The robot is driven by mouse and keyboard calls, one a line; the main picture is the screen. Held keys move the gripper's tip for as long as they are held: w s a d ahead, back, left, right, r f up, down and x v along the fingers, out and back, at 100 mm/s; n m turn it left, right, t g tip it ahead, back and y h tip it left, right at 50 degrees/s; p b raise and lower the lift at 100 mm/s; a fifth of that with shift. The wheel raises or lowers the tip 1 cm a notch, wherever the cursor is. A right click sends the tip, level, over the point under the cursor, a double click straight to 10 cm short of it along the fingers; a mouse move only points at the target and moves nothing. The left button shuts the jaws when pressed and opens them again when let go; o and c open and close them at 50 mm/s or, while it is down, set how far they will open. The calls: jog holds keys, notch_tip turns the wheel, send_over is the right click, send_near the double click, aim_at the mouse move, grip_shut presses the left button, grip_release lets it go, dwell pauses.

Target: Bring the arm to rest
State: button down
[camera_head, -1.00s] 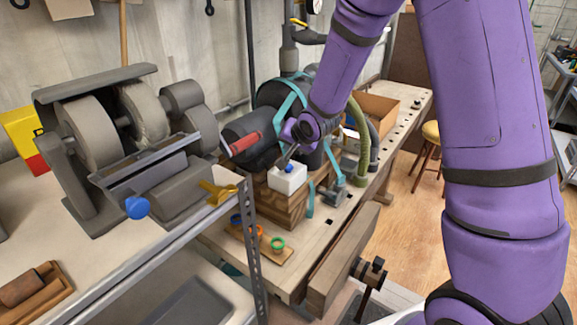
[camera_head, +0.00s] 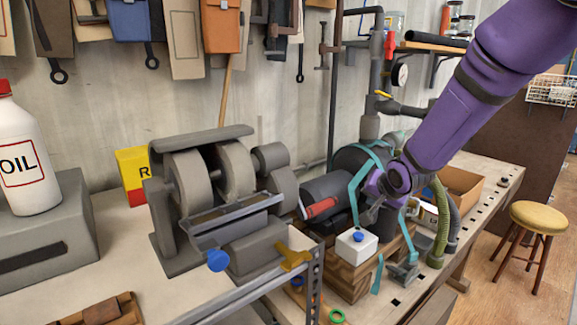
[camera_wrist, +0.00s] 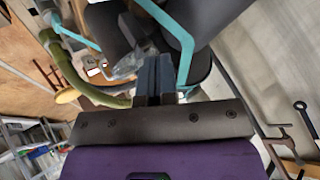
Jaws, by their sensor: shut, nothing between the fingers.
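My gripper (camera_head: 372,213) is at the end of my purple arm, which reaches in from the upper right in the head view. It is in front of the dark motor tank with teal straps, to the upper right of a white box with a blue knob (camera_head: 357,247). It looks apart from the box. In the wrist view my gripper's dark fingers (camera_wrist: 157,75) are closed together with nothing between them. The dark tank (camera_wrist: 205,20) with a teal strap fills the upper part of that view. The fingertips are small in the head view.
A grey bench grinder (camera_head: 215,195) stands at the left, with a yellow and red box (camera_head: 132,172) behind it. An oil bottle (camera_head: 27,160) is at the far left. A green hose (camera_head: 441,225) and an open cardboard box (camera_head: 460,186) are right of the tank. A stool (camera_head: 536,218) stands on clear floor.

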jog(key=s+d+r+n+h, duration=0.1)
jog(key=s+d+r, duration=0.2)
jog(key=s+r, duration=0.35)
jog(key=s+r+n+g, duration=0.1)
jog(key=s+r, duration=0.2)
jog(key=s, duration=0.6)
jog(key=s+d+r+n+g, duration=0.1)
jog(key=s+r, duration=0.3)
jog(key=s, duration=0.5)
jog(key=s+d+r+n+g, duration=0.1)
jog(key=s+r+n, duration=0.2)
jog(key=s, duration=0.7)
jog(key=shift+r, duration=0.25)
